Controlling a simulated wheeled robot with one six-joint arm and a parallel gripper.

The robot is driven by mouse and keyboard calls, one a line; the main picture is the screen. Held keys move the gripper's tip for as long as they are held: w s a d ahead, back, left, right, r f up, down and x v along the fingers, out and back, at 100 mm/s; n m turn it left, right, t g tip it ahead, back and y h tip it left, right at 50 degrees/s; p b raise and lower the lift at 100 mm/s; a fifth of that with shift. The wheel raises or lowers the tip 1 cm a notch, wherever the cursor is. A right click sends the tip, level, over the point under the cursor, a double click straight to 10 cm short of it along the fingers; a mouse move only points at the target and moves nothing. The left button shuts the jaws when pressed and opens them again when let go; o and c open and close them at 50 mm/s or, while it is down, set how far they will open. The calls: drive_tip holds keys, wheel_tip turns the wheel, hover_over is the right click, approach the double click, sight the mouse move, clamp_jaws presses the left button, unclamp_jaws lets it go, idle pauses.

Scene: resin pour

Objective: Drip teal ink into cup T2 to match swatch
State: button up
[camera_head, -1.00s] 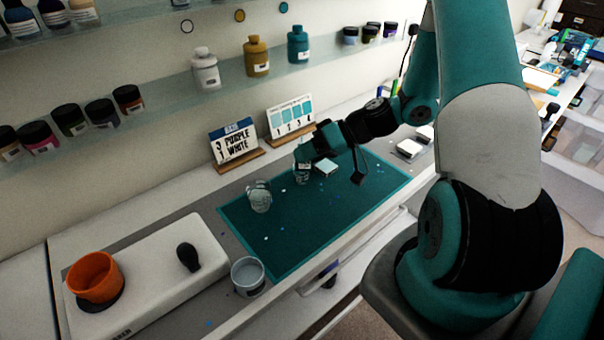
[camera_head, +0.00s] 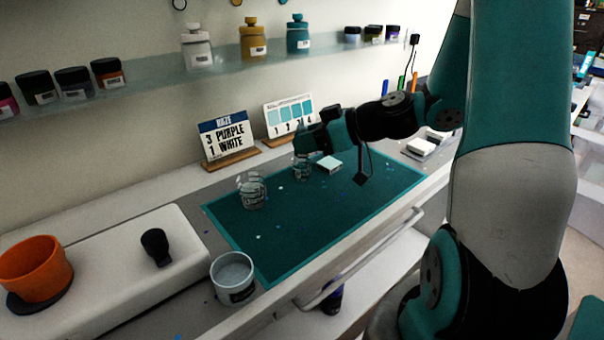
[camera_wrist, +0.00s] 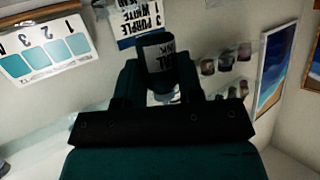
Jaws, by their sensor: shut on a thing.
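My gripper (camera_wrist: 155,85) is shut on a dark ink bottle (camera_wrist: 157,50) with a pale label; the letters "NK" show on it. In the head view my gripper (camera_head: 312,138) hangs above a small clear cup (camera_head: 302,170) on the teal mat (camera_head: 330,205). The gap between them is hard to judge. A second, larger clear cup (camera_head: 252,192) stands to the left on the mat. I cannot read which cup is T2. The swatch card (camera_head: 290,117) with numbered teal squares stands behind the mat; it also shows in the wrist view (camera_wrist: 45,50).
A small white-topped block (camera_head: 329,164) lies right of the small cup. A "3 purple 1 white" card (camera_head: 225,140) stands at the back. A grey cup (camera_head: 234,278), black bulb (camera_head: 155,246) and orange pot (camera_head: 35,270) are at left. The mat's front half is clear.

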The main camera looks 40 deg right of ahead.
drive_tip(key=shift+f+n+t+b, duration=0.2)
drive_tip(key=shift+n+t+b, duration=0.1)
drive_tip(key=shift+b, duration=0.25)
drive_tip(key=shift+r, duration=0.2)
drive_tip(key=shift+r+p, duration=0.8)
drive_tip(key=shift+r, duration=0.25)
drive_tip(key=o, duration=0.3)
drive_tip(key=shift+f, duration=0.1)
drive_tip(key=c, duration=0.3)
drive_tip(key=shift+d, duration=0.1)
